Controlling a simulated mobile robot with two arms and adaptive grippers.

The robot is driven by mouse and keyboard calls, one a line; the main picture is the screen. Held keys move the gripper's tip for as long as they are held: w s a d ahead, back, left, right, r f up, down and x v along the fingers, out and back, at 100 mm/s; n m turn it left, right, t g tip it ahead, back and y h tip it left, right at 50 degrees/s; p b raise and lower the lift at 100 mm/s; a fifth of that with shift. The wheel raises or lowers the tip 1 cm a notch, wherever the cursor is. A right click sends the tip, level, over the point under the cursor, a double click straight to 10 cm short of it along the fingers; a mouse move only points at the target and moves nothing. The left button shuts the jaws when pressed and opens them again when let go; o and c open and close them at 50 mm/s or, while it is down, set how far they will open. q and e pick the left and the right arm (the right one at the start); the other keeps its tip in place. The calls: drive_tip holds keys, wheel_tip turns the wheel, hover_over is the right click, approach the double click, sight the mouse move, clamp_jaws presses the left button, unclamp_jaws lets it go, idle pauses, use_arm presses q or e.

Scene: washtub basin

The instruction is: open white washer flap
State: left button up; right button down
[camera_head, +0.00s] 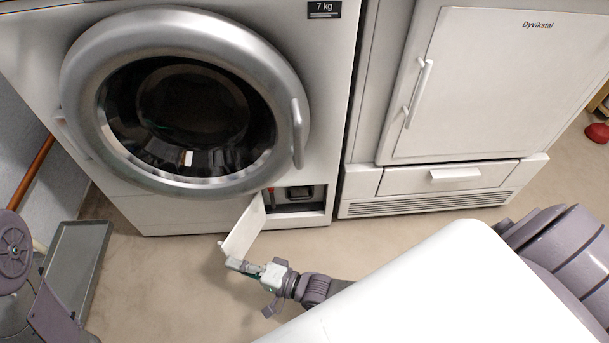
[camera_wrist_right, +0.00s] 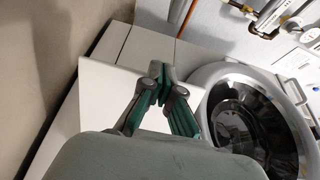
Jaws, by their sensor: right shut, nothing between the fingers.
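The white washer (camera_head: 150,214) stands at the left with its round door (camera_head: 190,105) shut. Its small white flap (camera_head: 243,228) at the lower right is swung out, and the recess (camera_head: 296,197) behind it shows a red part and a dark fitting. My right gripper (camera_head: 236,264) is at the outer, lower end of the flap, with its fingers together and nothing between them. In the right wrist view the closed fingers (camera_wrist_right: 160,78) are in front of the flap (camera_wrist_right: 103,95); I cannot tell whether they touch it. My left gripper is not in view.
A white Dyvikstal appliance (camera_head: 490,90) with a door handle and a lower drawer stands right of the washer. A grey tray (camera_head: 78,262) is on the floor at left. A red object (camera_head: 597,132) lies at far right. Bare floor (camera_head: 165,290) is open in front of the washer.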

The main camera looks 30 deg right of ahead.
wheel_tip(320, 180, up, 10)
idle(0.6)
